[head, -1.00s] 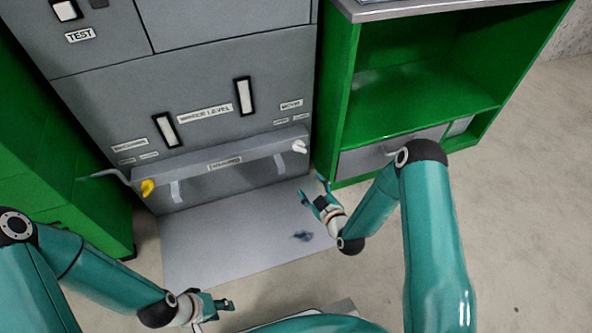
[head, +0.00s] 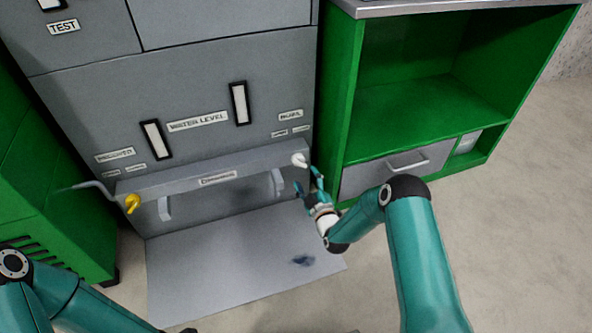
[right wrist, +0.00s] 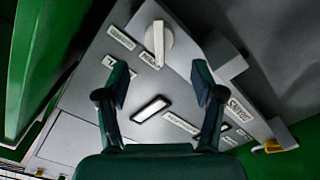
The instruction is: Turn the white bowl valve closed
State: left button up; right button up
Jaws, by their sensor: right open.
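The white bowl valve (head: 299,160) is a small white knob at the right end of the grey ledge on the machine's front. In the right wrist view the white valve (right wrist: 158,42) shows as a round knob with a raised bar, beyond the fingertips and roughly centred between them. My right gripper (head: 308,182) is just below and right of the valve in the head view. Its two fingers also show spread in the right wrist view (right wrist: 160,82), open with nothing between them. Contact with the valve is not visible. My left gripper is out of view.
A yellow valve (head: 132,203) sits at the ledge's left end. The grey machine (head: 215,75) has two water level windows above the ledge. A green cabinet (head: 343,120) stands close on the right. A grey sheet (head: 205,270) with a dark blue stain lies on the floor below.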

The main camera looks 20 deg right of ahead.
aim_at(299, 165)
jog(key=w+b, duration=0.2)
jog(key=w, duration=0.4)
jog(key=shift+w+a, duration=0.1)
jog(key=shift+w, duration=0.3)
